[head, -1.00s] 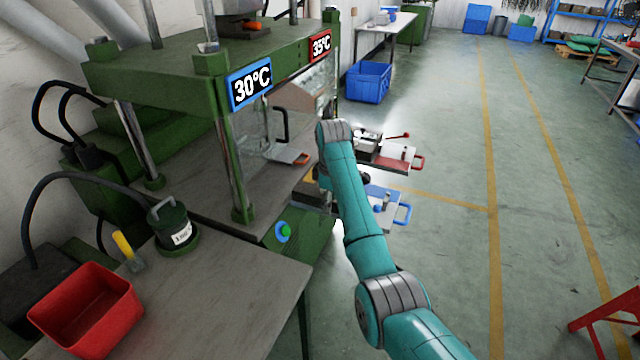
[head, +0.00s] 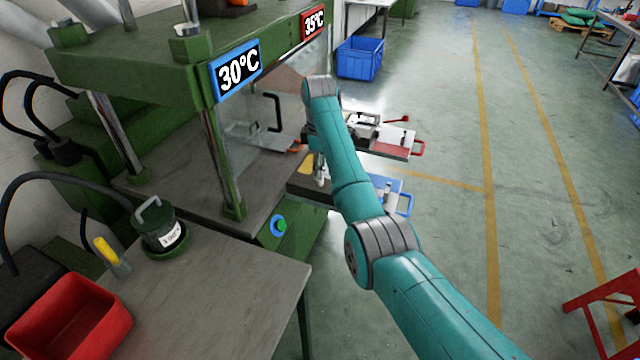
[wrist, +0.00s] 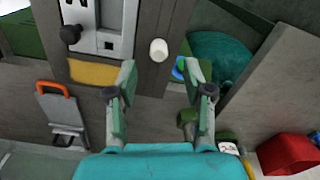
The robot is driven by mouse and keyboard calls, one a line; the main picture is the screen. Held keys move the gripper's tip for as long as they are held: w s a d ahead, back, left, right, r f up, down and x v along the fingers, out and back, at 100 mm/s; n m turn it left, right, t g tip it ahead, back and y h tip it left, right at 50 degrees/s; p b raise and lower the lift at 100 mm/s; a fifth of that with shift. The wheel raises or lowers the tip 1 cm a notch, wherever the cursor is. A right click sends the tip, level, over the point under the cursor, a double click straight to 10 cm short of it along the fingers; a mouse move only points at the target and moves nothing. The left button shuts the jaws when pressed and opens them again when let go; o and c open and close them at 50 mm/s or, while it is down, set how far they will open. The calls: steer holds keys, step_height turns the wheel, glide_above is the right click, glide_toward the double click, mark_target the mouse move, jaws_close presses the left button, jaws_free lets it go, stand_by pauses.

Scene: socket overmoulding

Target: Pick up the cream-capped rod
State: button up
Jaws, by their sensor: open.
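The cream cap of the rod (wrist: 158,50) shows in the wrist view, seen nearly end-on, on the grey surface beside a metal plate. The rest of the rod is hidden under the cap. My gripper (wrist: 160,70) is open and empty, with one finger on each side of the line to the cap. The cap lies just beyond the fingertips in the picture, apart from both. In the head view my arm hides most of the gripper, and I cannot make out the rod clearly there.
The metal mould plate (wrist: 100,25) with a black knob and a yellow patch (wrist: 95,73) lie left of the cap. The green press (head: 215,150) stands close left of my arm. A red bin (head: 75,322) and a weight (head: 158,222) are on the near table.

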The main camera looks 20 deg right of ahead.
mark_target(320, 186)
step_height(320, 186, down, 4)
steer(key=shift+d+f, duration=0.15)
steer(key=shift+f, duration=0.05)
jaws_close()
steer(key=shift+r, duration=0.15)
